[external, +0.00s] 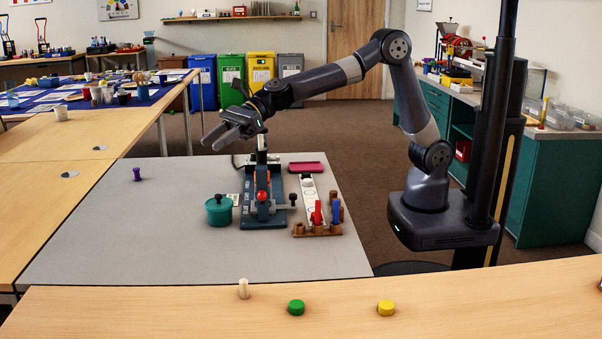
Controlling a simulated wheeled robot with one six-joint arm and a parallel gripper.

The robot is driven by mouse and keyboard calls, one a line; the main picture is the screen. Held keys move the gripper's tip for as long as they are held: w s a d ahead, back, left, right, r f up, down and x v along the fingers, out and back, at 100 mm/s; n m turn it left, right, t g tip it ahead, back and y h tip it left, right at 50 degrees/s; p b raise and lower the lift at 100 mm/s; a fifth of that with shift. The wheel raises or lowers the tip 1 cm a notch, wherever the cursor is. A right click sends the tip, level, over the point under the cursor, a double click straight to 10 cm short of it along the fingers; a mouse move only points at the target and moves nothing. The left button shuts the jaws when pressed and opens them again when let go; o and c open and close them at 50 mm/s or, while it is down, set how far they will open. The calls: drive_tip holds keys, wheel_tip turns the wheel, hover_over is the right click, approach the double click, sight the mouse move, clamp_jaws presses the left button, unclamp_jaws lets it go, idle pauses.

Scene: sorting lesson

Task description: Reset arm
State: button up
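My gripper (222,137) is in the air above the grey table mat (130,245), up and to the left of a dark blue device with a red knob (262,196). My arm reaches left from its base at the right and bends down at the wrist. The fingers point left and slightly down. They look spread with nothing between them, and they touch nothing that I can see.
A teal pot (219,211) stands left of the device. A wooden rack (318,228) with red and blue pieces stands right of it. A purple peg (137,174) is at the left. Green (296,307) and yellow (386,307) discs lie on the front table. The mat's front left is clear.

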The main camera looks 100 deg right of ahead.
drive_tip(key=s+d+m+h+b, duration=0.1)
drive_tip(key=s+d, duration=0.3)
drive_tip(key=d, duration=0.6)
drive_tip(key=s+d+f, duration=0.3)
drive_tip(key=s, duration=0.3)
drive_tip(key=s+d+f, duration=0.3)
drive_tip(key=s, duration=0.3)
drive_tip(key=shift+s+f+n+y+b, duration=0.3)
drive_tip(key=shift+s+n, duration=0.05)
drive_tip(key=shift+n, duration=0.05)
drive_tip(key=shift+d, duration=0.1)
